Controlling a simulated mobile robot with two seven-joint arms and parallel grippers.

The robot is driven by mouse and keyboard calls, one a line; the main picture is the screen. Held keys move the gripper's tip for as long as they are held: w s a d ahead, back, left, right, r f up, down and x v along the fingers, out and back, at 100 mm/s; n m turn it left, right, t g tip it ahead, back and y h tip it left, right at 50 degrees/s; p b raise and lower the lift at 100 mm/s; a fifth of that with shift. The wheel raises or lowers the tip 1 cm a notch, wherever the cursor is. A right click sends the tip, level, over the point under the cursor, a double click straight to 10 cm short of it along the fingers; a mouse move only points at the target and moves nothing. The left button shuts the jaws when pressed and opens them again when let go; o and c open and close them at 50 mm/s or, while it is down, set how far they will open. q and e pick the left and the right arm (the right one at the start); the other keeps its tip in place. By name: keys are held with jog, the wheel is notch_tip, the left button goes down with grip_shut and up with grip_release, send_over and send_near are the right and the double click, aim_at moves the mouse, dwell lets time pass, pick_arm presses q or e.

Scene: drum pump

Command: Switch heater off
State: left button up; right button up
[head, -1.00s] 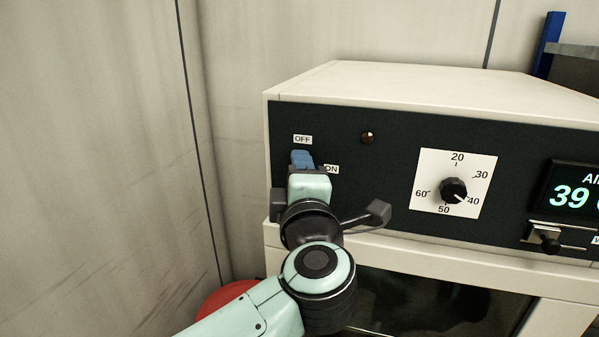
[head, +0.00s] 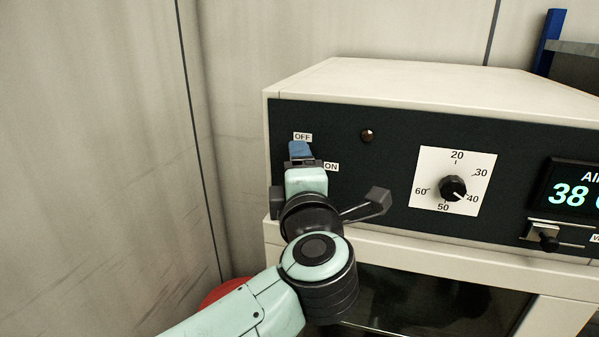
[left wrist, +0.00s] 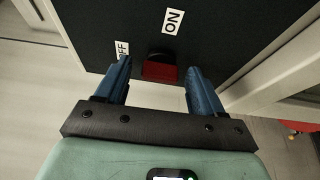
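The heater switch is a red rocker in a black housing (left wrist: 160,70) on the dark front panel, seen in the left wrist view between the OFF and ON labels. In the head view the OFF label (head: 302,137) and the ON label (head: 331,167) show, but my gripper hides the switch. My left gripper (head: 300,150) is in front of the panel, just below the OFF label. In the left wrist view its blue fingers (left wrist: 160,72) are apart, one on each side of the switch, with nothing held. Contact with the switch cannot be told. My right gripper is not in view.
A brown indicator lamp (head: 367,135), apparently unlit, is right of the labels. Farther right are a temperature dial (head: 453,188), a display (head: 572,190) reading 38 and a small latch (head: 548,240). A wall stands close on the left. A red object (head: 225,292) is low behind my arm.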

pick_arm(q)
jog(key=s+d+b, duration=0.1)
jog(key=s+b, duration=0.1)
jog(key=s, duration=1.1)
jog(key=shift+s+b, duration=0.25)
jog(key=shift+b, duration=0.15)
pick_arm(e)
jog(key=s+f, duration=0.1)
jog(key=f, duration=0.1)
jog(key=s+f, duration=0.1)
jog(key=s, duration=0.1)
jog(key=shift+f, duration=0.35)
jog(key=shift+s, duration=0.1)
